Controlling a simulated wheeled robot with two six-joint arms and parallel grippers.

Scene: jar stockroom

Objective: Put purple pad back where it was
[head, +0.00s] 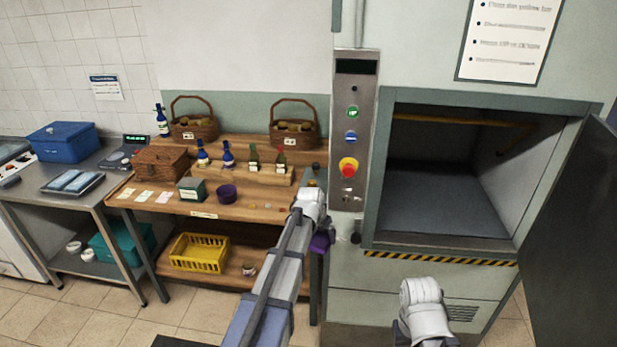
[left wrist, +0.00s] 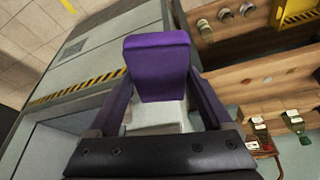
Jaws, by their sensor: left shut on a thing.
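The purple pad (left wrist: 158,65) is a purple block in the left wrist view, between the fingers of my left gripper (left wrist: 160,88). The gripper is shut on it, and a pale surface shows just below the pad. In the head view my left gripper (head: 322,240) shows small and purple at the end of the left arm, in front of the gap between the wooden shelf and the machine. The pad cannot be told apart from the fingers there. My right gripper is out of view; only a white part of my right arm shows at the bottom.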

